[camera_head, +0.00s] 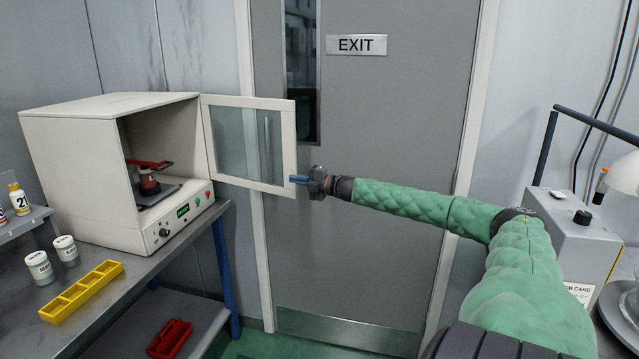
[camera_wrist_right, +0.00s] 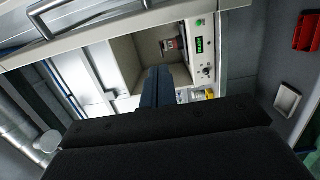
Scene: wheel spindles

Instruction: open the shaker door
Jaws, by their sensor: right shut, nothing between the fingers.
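The shaker (camera_head: 120,170) is a cream box on the bench at the left. Its door (camera_head: 288,130), a pale frame with a glass pane and an upright bar handle (camera_head: 267,140), stands swung wide open to the right. Inside the shaker a dark round item with a red clamp (camera_head: 148,178) sits on a platform. My right gripper (camera_head: 294,180) is shut and empty, its blue fingertips at the door's free edge; I cannot tell if they touch it. In the right wrist view the shut fingers (camera_wrist_right: 160,85) point toward the open shaker chamber (camera_wrist_right: 140,52). My left gripper is not in view.
A yellow tray (camera_head: 82,291) and two white jars (camera_head: 65,249) stand on the bench (camera_head: 130,280) before the shaker. A red caddy (camera_head: 170,338) is on the lower shelf. A grey exit door (camera_head: 380,120) is behind. A grey machine (camera_head: 572,240) stands at the right.

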